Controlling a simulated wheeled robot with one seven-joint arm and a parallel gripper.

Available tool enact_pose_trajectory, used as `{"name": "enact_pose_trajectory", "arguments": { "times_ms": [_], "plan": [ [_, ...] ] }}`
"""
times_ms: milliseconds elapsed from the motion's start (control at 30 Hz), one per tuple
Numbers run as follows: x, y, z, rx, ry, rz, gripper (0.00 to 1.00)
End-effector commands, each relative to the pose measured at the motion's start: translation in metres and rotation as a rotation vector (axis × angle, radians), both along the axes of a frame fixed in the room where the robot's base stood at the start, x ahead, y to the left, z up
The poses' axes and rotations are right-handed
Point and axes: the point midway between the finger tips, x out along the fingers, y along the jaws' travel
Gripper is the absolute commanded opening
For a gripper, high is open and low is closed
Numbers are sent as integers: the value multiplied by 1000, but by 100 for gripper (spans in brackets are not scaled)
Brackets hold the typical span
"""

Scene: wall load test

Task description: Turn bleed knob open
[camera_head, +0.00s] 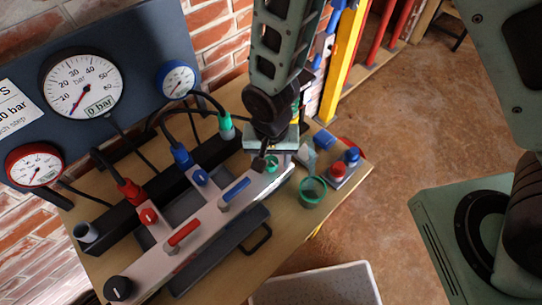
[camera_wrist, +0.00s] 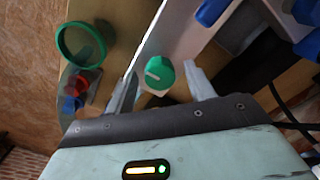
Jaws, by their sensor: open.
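In the wrist view a green knob (camera_wrist: 160,72) with a white pointer line sits on the pale manifold bar, between the two fingers of my gripper (camera_wrist: 161,78). The fingers are apart, one on each side of it; contact cannot be told. In the head view my gripper (camera_head: 271,156) is over the bar's far right end, partly hiding the green knob (camera_head: 271,164). I see no label naming the bleed knob.
Red (camera_head: 183,232) and blue (camera_head: 234,192) lever handles lie along the bar. Gauges (camera_head: 81,82) and hoses are behind. A white bin (camera_head: 320,285) stands in front.

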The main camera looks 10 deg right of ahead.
Motion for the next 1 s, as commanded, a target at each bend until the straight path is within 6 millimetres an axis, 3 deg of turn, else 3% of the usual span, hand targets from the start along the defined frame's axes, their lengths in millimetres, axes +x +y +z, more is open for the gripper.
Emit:
{"name": "enact_pose_trajectory", "arguments": {
  "times_ms": [33, 167, 200, 633, 1000],
  "plan": [
    [0, 0, 0, 0, 0, 0, 48],
    [0, 0, 0, 0, 0, 0, 12],
    [0, 0, 0, 0, 0, 0, 9],
    [0, 0, 0, 0, 0, 78, 9],
    [0, 0, 0, 1, 0, 375, 9]
  ]
}}
